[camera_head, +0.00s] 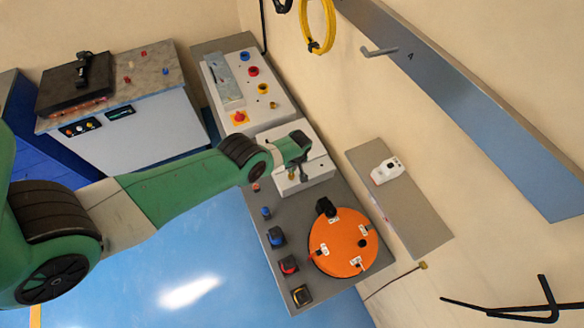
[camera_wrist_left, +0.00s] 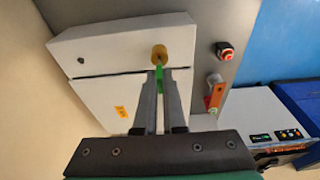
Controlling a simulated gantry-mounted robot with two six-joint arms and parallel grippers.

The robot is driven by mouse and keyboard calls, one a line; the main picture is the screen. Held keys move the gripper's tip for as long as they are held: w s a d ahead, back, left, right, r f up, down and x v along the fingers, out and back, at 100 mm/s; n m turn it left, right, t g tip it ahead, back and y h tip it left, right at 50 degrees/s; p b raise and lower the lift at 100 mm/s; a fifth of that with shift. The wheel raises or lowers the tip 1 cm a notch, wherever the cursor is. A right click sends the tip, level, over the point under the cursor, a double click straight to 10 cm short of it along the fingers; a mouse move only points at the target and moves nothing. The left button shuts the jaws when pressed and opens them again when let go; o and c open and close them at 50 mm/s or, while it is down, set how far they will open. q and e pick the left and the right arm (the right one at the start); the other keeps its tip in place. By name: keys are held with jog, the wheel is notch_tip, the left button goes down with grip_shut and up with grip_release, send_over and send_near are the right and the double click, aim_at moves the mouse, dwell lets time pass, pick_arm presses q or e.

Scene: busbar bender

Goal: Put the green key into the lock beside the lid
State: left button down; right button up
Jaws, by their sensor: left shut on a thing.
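My left gripper (camera_head: 302,172) is over the white box (camera_head: 318,171) in the middle of the bench; its fingers (camera_wrist_left: 160,92) are shut on the green key (camera_wrist_left: 160,76). In the wrist view the key's far end meets the brass lock (camera_wrist_left: 159,52) on the box, beside the lid (camera_wrist_left: 118,41). I cannot tell whether the key's tip is inside the lock or just in front of it. In the head view the brass lock (camera_head: 291,176) shows just below the gripper, and the key is hidden. My right gripper is not in view.
An orange disc (camera_head: 343,242) with a black knob and several coloured switches lie on the grey bench near the box. A control panel (camera_head: 262,95) with buttons stands behind. A red button (camera_wrist_left: 225,50) is right of the lock in the wrist view. The wall is close on the right.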

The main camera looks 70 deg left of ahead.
pick_arm(q)
jog(key=shift+f+b, duration=1.25)
jog(key=shift+f, duration=0.1)
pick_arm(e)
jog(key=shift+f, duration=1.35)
pick_arm(q)
jog(key=c, duration=0.9)
grip_release()
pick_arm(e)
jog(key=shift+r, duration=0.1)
pick_arm(q)
jog(key=shift+r, duration=0.15)
